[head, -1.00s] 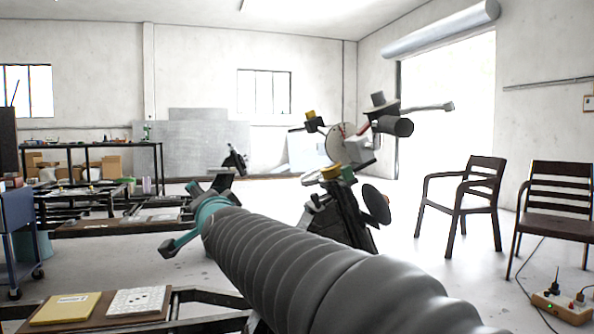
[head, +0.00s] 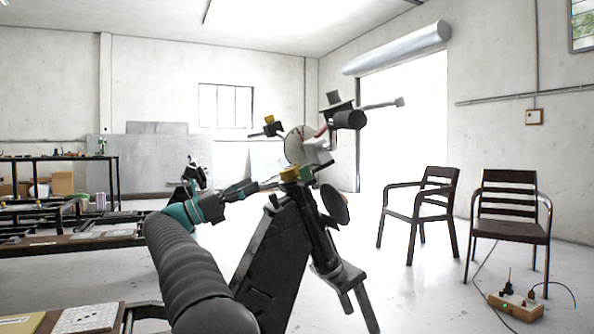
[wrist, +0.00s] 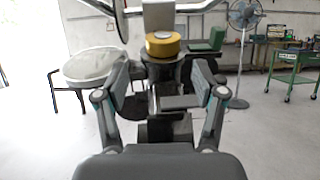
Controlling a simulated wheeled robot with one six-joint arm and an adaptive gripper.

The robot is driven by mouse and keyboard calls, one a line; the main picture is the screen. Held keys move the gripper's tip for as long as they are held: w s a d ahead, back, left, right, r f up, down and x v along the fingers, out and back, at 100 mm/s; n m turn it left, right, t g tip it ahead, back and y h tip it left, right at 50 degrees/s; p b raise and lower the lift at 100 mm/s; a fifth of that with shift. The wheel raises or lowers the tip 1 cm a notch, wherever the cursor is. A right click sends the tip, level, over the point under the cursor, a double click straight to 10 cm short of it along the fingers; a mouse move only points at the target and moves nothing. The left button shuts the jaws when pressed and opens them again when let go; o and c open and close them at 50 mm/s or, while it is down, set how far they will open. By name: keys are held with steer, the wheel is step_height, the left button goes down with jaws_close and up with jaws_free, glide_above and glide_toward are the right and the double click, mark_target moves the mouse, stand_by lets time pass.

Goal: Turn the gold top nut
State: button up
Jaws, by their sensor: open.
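The gold nut (wrist: 163,44) is a round gold ring with a pale centre, on top of a dark post in the wrist view. My gripper (wrist: 162,78) is open, its two fingers spread to the left and right below the nut in the picture. The nut appears beyond the fingertips, and no contact shows. In the head view a gold piece (head: 291,173) sits on the dark stand, just right of my gripper (head: 268,183). The gap between them is hard to judge there.
A round disc (head: 334,204) and a dark cylinder (head: 349,119) stick out from the stand. Two chairs (head: 421,205) (head: 510,215) and a power strip (head: 516,305) are at the right. A fan (wrist: 242,45) and a green cart (wrist: 296,72) stand behind. Open floor lies between.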

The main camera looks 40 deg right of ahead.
mark_target(298, 165)
steer(key=x, duration=0.6)
steer(key=p+x, duration=0.1)
steer(key=x, duration=0.6)
steer(key=shift+s+d, duration=0.3)
steer(key=shift+s, duration=0.05)
steer(key=shift+m, duration=0.3)
steer(key=c, duration=1)
steer(key=m+g+y+p, duration=0.1)
steer(key=g, duration=0.1)
steer(key=shift+r+m+g, duration=0.1)
steer(key=shift+m+g, duration=0.3)
steer(key=m+g+y+p, duration=0.2)
steer(key=g+p, duration=0.1)
steer(key=m+g+y+p, duration=0.1)
steer(key=m+p, duration=0.1)
steer(key=shift+s+a+g+y, duration=0.2)
steer(key=shift+s+g+y, duration=0.1)
steer(key=shift+y, duration=0.1)
steer(key=shift+s+a+f+m+g+y+p, duration=0.1)
steer(key=shift+f+m+g+y+p, duration=0.15)
steer(key=shift+m+g+y+p, duration=0.2)
